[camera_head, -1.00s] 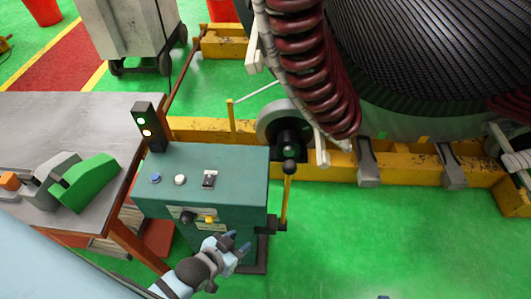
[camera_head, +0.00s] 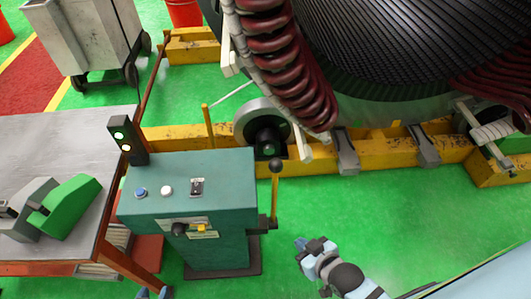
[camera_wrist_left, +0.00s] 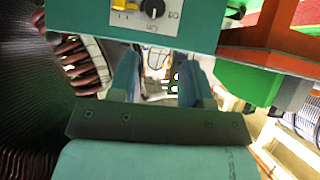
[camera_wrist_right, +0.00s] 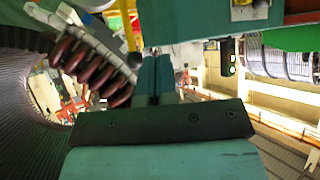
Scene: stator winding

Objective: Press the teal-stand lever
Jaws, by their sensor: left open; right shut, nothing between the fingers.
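The teal stand (camera_head: 190,185) stands on a dark base, left of centre in the head view. Its lever (camera_head: 275,195) is a yellow upright rod with a black ball knob, on the stand's right side. My right gripper (camera_head: 300,244) is shut and empty, to the right of and below the lever in the picture, apart from it. Its closed fingers (camera_wrist_right: 155,75) show in the right wrist view. My left gripper (camera_head: 151,293) shows only its tips at the bottom edge, left of the stand's base. Its spread, empty fingers (camera_wrist_left: 162,78) show in the left wrist view.
A grey table (camera_head: 60,140) with a green-and-grey device (camera_head: 68,205) stands left of the stand. A two-lamp signal post (camera_head: 128,140) rises at the stand's back left. A yellow floor beam (camera_head: 380,158) and the large wound stator (camera_head: 390,40) lie behind.

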